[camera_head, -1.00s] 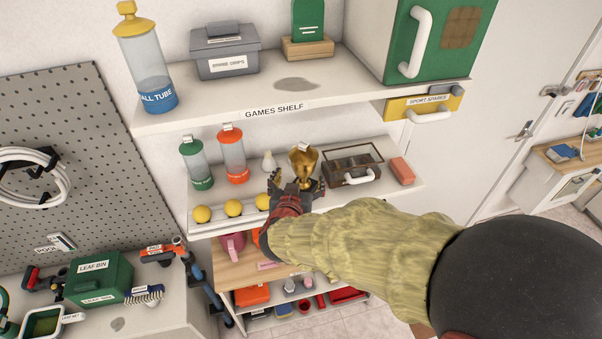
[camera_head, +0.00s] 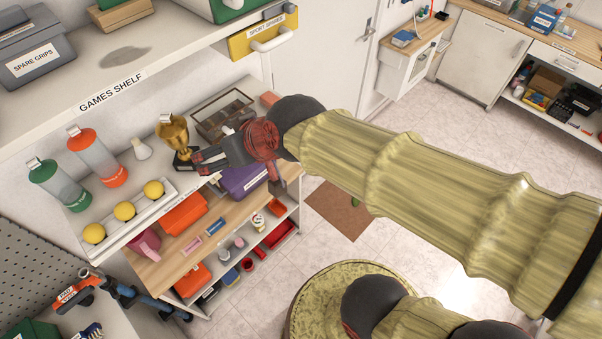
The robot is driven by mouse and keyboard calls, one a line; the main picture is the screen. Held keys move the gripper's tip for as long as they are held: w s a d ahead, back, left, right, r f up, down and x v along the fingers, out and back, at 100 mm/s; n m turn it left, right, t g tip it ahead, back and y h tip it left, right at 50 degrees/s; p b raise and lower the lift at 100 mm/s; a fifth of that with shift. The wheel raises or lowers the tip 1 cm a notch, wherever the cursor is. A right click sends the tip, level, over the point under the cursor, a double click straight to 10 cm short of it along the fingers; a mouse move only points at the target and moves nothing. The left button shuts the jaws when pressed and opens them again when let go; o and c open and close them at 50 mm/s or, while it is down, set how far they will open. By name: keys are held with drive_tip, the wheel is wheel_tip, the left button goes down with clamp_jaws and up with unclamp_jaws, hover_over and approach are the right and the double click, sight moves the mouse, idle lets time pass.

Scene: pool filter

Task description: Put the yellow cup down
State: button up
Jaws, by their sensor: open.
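The yellow cup, a golden trophy (camera_head: 175,134) on a dark base, stands on the middle shelf (camera_head: 140,182) below the games shelf. It is between a small white shuttlecock-like item (camera_head: 142,149) and a glass-topped box (camera_head: 223,114). My gripper (camera_head: 203,163) is open just to the right of the trophy's base, at the front of the shelf. It holds nothing that I can see. Its fingers are dark and small, and I cannot tell whether they touch the base.
A green tube (camera_head: 57,186) and an orange tube (camera_head: 97,157) stand left of the trophy. Several yellow balls (camera_head: 124,211) sit in a white rack along the front edge. A lower wooden shelf (camera_head: 170,253) holds a purple box (camera_head: 244,180). Open floor (camera_head: 322,242) lies to the right.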

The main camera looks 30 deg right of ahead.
drive_tip(key=s+d+f+m+g+h, duration=0.1)
drive_tip(key=s+d+g+h, duration=0.1)
drive_tip(key=s+d, duration=0.8)
drive_tip(key=shift+s+d+f+g+h, duration=0.3)
drive_tip(key=shift+s+h, duration=0.3)
drive_tip(key=shift+s, duration=0.5)
drive_tip(key=shift+a, duration=0.1)
wheel_tip(320, 180, down, 23)
drive_tip(key=b, duration=2.2)
drive_tip(key=shift+r+b, duration=0.15)
drive_tip(key=shift+b, duration=0.25)
